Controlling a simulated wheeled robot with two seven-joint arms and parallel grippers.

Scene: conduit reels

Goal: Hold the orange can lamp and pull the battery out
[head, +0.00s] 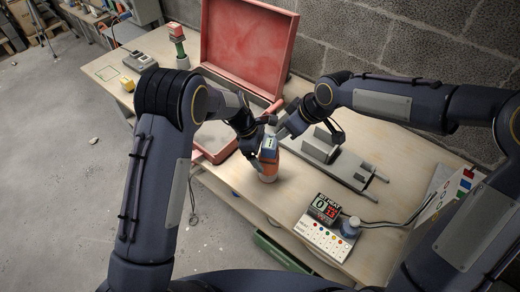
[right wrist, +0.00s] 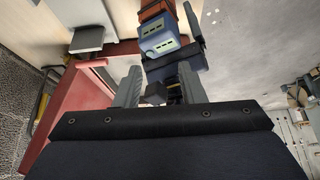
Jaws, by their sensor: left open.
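The orange can lamp (head: 268,171) stands near the table's front edge in the head view, with a blue battery (head: 269,153) showing at its top. My left gripper (head: 257,157) is open at the lamp's left side; whether it touches the lamp is hidden. My right gripper (head: 279,134) is just above and right of the battery. In the right wrist view its two grey fingers (right wrist: 158,88) are apart with nothing clamped between them. The battery (right wrist: 159,38) is beyond the fingertips, with orange lamp parts (right wrist: 153,11) behind it.
An open red case (head: 249,48) stands behind the lamp. A grey metal fixture (head: 330,155) lies to the right. A counter box (head: 325,208) on a white button panel (head: 322,237) stands front right.

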